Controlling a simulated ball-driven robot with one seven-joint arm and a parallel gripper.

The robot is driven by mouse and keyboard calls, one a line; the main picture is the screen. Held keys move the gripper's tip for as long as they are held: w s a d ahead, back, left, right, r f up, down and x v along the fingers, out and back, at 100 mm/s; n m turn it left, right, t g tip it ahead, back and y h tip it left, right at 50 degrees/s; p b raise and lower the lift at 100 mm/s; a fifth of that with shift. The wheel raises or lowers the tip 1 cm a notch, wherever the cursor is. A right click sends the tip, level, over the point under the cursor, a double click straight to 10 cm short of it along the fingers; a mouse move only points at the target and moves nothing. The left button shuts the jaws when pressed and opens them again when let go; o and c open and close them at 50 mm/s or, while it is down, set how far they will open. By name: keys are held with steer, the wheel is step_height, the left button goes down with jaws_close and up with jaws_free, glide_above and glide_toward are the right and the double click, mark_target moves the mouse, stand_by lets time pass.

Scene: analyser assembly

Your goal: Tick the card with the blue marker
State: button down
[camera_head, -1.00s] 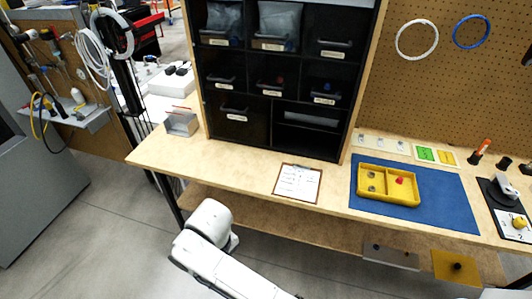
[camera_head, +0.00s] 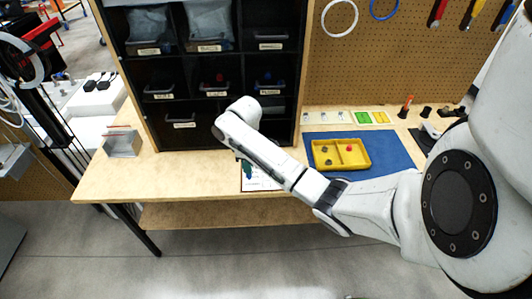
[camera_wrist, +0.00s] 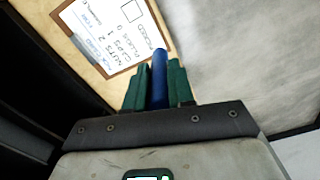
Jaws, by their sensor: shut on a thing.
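In the wrist view my gripper (camera_wrist: 158,88) has its two green fingers shut on the blue marker (camera_wrist: 159,75), which points away from the wrist. The card (camera_wrist: 110,30), a white sheet with printed lines and an empty-looking square box on a brown clipboard, lies beyond the fingertips. The marker's tip overlaps the clipboard's edge in this view; I cannot tell whether it touches. In the head view my arm covers much of the card (camera_head: 258,181), and the green fingers show just above it. The marker is hidden there.
A yellow tray (camera_head: 341,154) with small parts sits on a blue mat (camera_head: 391,151) to the right. A black bin rack (camera_head: 180,139) stands behind the card. A small holder (camera_head: 122,143) is at the left. The bench top between holder and card is clear.

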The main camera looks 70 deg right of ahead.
steer(key=s+d, duration=0.4)
steer(key=d, duration=0.1)
steer(key=f+b, duration=0.1)
steer(key=b, duration=0.1)
steer(key=f+b, duration=0.4)
steer(key=shift+s+a+f, duration=0.15)
steer(key=shift+s+f, duration=0.05)
steer(key=shift+s, duration=0.1)
steer(key=shift+f+b, duration=0.35)
steer(key=shift+f, duration=0.2)
stand_by(1.0)
steer(key=shift+a+f, duration=0.1)
steer(key=shift+f, duration=0.05)
stand_by(1.5)
step_height(320, 180, up, 7)
steer(key=p, duration=0.7)
stand_by(0.7)
